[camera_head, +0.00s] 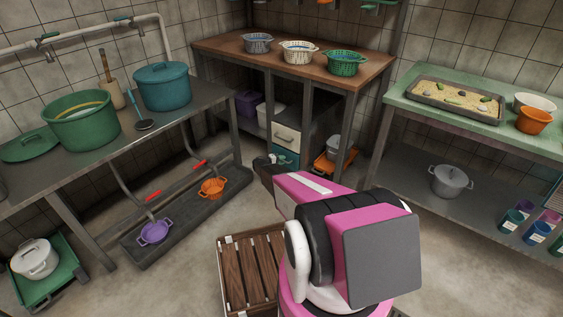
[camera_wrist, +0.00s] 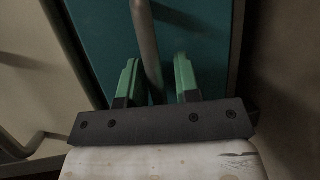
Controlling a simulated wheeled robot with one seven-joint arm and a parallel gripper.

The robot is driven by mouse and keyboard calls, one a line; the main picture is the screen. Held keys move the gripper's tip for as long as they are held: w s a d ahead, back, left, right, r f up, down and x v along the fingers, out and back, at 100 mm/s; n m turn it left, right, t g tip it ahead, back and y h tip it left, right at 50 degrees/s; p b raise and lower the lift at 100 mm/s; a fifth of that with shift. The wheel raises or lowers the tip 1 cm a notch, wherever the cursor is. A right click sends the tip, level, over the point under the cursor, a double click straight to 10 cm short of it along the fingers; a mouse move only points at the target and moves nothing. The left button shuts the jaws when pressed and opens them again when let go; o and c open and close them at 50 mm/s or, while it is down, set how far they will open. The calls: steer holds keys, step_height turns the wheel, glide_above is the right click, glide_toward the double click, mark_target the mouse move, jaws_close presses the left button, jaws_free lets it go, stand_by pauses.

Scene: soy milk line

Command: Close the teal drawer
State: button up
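The teal drawer (camera_head: 288,157) is in a small cabinet under the wooden table, below a cream drawer (camera_head: 287,137). My arm hides part of its lower front, and I cannot tell how far it stands out. In the wrist view the teal front (camera_wrist: 95,40) fills the upper middle, with a grey bar handle (camera_wrist: 147,45) crossing it. My gripper (camera_wrist: 157,75) is open, with its green fingers on either side of the handle and a visible gap to each. In the head view my gripper (camera_head: 272,159) is small, just in front of the drawer.
The cream drawer's front (camera_wrist: 30,75) and handle fill the left of the wrist view. An orange stand (camera_head: 333,162) with a pot is right of the cabinet. A wooden crate (camera_head: 250,270) lies on the floor beside my arm. A grey workbench (camera_head: 110,150) stands left.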

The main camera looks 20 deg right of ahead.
steer(key=shift+w+d+r, duration=0.15)
steer(key=shift+r, duration=0.1)
steer(key=shift+a+r, duration=0.2)
steer(key=shift+a, duration=0.3)
steer(key=v, duration=1)
steer(key=shift+s+f, duration=0.25)
steer(key=shift+f, duration=0.1)
